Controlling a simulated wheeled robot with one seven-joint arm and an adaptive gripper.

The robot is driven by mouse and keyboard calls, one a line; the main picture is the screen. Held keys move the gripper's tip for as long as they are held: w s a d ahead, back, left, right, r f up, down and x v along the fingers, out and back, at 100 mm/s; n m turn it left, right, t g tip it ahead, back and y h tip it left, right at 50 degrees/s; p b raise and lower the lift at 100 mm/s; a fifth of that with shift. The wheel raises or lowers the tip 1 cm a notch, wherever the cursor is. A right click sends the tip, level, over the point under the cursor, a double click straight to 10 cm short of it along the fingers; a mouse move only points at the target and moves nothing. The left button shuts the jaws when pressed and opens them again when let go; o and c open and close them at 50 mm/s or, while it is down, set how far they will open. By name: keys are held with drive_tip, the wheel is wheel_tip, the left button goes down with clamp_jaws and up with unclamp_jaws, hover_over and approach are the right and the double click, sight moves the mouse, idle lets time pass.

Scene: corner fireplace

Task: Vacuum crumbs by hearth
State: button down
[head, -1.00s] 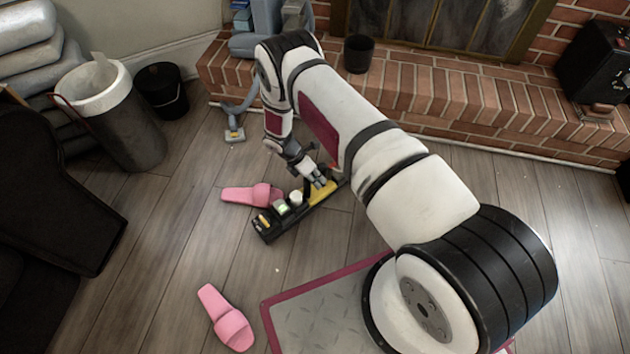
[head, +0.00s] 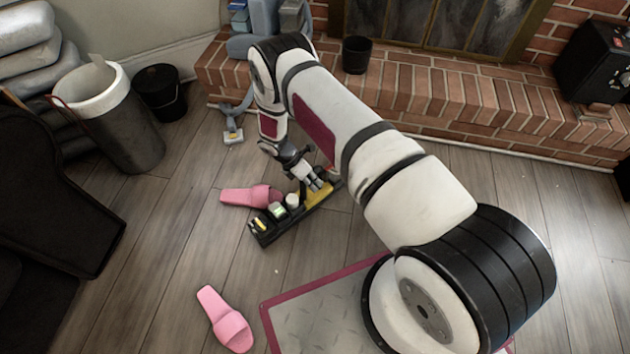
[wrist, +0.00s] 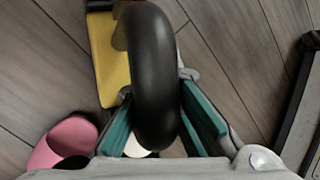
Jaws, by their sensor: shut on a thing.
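My gripper (head: 318,185) is low over the floor in front of the hearth. Its teal-lined fingers are shut around a thick black curved handle (wrist: 152,75) in the wrist view. The handle appears to belong to a black and yellow caddy (head: 262,234) with several small items in it. I cannot tell whether the caddy touches the floor. A grey-blue vacuum (head: 262,18) appears to stand on the hearth at the back, partly hidden by my arm. Its grey floor head (head: 233,135) lies on the floor. A tiny pale speck (head: 277,271) on the floor may be a crumb.
One pink slipper (head: 240,196) lies beside the caddy, another (head: 230,325) nearer. A bin (head: 125,130) and black bucket (head: 160,90) stand at left. The brick hearth (head: 450,100) edges the back. A red-bordered mat (head: 310,320) lies in front. Wooden floor between is mostly clear.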

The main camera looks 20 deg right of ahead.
drive_tip(key=shift+s+a+r, duration=0.1)
drive_tip(key=shift+s+a, duration=0.35)
drive_tip(key=shift+a, duration=1.05)
drive_tip(key=shift+s+a+f, duration=0.1)
drive_tip(key=shift+s+a, duration=0.35)
drive_tip(key=shift+a, duration=1)
drive_tip(key=shift+s+a+r, duration=0.1)
drive_tip(key=shift+s+a, duration=0.35)
drive_tip(key=shift+a, duration=1.05)
drive_tip(key=shift+s+a, duration=0.1)
drive_tip(key=shift+a, duration=0.2)
drive_tip(key=shift+s+a, duration=0.3)
drive_tip(key=shift+a, duration=0.55)
wheel_tip(320, 180, up, 6)
drive_tip(key=p, duration=0.4)
drive_tip(key=shift+r, duration=0.4)
idle(0.4)
